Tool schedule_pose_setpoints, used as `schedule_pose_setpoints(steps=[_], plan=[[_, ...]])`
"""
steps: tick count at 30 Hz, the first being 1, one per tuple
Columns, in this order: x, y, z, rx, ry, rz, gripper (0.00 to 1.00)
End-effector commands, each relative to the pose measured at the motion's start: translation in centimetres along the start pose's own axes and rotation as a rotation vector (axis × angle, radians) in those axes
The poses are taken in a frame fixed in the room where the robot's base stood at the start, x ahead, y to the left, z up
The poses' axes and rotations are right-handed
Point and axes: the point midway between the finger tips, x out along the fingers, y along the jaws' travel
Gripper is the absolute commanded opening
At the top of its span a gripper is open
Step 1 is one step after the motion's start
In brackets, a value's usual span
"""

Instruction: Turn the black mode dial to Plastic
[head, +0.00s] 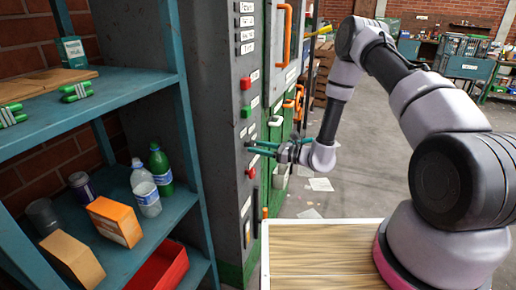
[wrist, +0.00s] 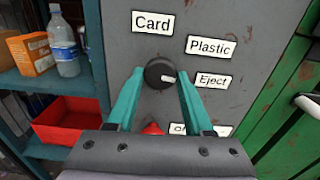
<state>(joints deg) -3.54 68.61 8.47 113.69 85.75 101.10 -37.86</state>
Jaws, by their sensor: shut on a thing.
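The black mode dial (wrist: 158,72) sits on the grey panel in the wrist view. Its white pointer mark aims right, at or slightly below the Eject label (wrist: 213,80). The Plastic label (wrist: 210,47) is to the upper right of the dial and the Card label (wrist: 153,22) above it. A lower label (wrist: 215,130) is partly hidden by my right finger. My gripper (wrist: 160,77) has its teal fingers on both sides of the dial, shut on it. In the head view my gripper (head: 262,148) is at the cabinet face and the dial cannot be made out.
A red button (wrist: 153,128) shows between my fingers below the dial. In the head view, red (head: 246,84) and green buttons (head: 246,113) are higher on the cabinet. A blue shelf (head: 130,88) with bottles and boxes stands left. A white handle (head: 275,121) is near my gripper.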

Motion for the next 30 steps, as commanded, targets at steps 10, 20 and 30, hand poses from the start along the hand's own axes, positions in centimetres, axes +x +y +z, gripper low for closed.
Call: schedule_pose_setpoints(steps=[10,20,30], plan=[[-0.08,-0.11,-0.03,-0.192,0.001,-0.001,0.0],[-0.11,-0.18,-0.04,-0.486,0.001,-0.002,0.0],[-0.12,-0.19,-0.07,-0.729,0.003,-0.001,0.0]])
